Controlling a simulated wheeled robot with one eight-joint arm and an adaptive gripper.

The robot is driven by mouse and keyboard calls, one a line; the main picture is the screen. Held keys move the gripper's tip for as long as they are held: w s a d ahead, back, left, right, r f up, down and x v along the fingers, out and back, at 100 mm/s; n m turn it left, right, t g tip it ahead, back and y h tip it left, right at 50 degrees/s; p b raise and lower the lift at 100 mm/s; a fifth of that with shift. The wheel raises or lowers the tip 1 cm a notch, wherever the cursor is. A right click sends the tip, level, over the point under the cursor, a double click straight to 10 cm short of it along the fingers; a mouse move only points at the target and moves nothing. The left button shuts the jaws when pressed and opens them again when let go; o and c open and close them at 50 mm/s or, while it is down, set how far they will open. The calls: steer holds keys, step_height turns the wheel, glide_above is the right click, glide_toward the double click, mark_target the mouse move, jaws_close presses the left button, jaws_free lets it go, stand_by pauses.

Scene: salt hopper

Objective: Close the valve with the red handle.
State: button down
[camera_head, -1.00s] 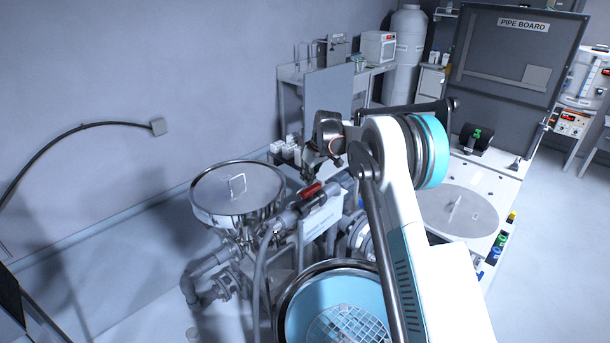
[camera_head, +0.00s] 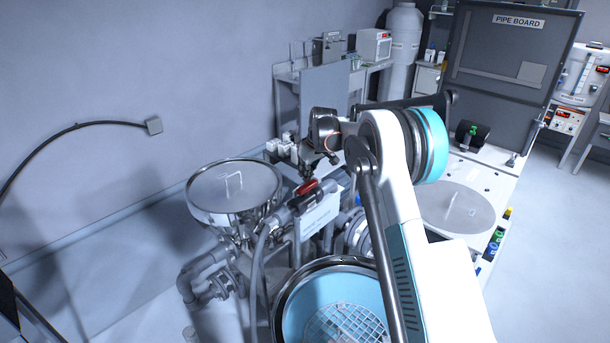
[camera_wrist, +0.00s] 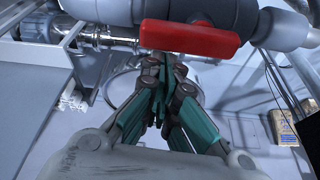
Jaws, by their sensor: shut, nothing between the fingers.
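The red valve handle (camera_head: 306,187) sits on a grey pipe right of the steel hopper (camera_head: 235,190). In the wrist view the red handle (camera_wrist: 190,38) lies crosswise along the pipe (camera_wrist: 275,28), near the top of the picture. My gripper (camera_wrist: 160,62) is shut and empty, its fingertips pointing at the handle's left part. The tips appear very close to the handle; I cannot tell whether they touch it. In the head view my gripper (camera_head: 308,174) is small and dark, just above the handle.
A round blue-lined vessel with a grid (camera_head: 345,320) stands in front. A grey hose (camera_head: 256,270) hangs below the pipe. A white sign (camera_head: 321,214) is beside the valve. A white worktop (camera_head: 490,180) and the pipe board (camera_head: 515,55) are to the right.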

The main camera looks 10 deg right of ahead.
mark_target(317, 182)
steer(key=shift+d+f+m+b, duration=0.1)
steer(key=shift+d+m+b, duration=0.05)
steer(key=shift+m+b, duration=0.2)
steer(key=m+b, duration=0.1)
steer(key=d+m+h+b, duration=0.1)
steer(key=m, duration=0.1)
steer(key=shift+s, duration=0.35)
steer(key=m+b, duration=0.1)
steer(key=m, duration=0.1)
steer(key=s+d+m+h+b, duration=0.1)
steer(key=m, duration=0.1)
steer(key=shift+d+h, duration=0.1)
steer(key=shift+h, duration=0.2)
steer(key=m, duration=0.1)
steer(key=s+m+h+b, duration=0.1)
steer(key=m, duration=0.2)
steer(key=shift+s+d+m, duration=0.25)
steer(key=shift+s+d, duration=0.05)
steer(key=shift+d, duration=0.05)
steer(key=m, duration=0.1)
steer(key=s+m+g+h+b, duration=0.1)
steer(key=m, duration=0.1)
steer(key=shift+s+m, duration=0.25)
steer(key=shift+m, duration=0.05)
steer(key=shift+s, duration=0.25)
steer(key=v, duration=1.2)
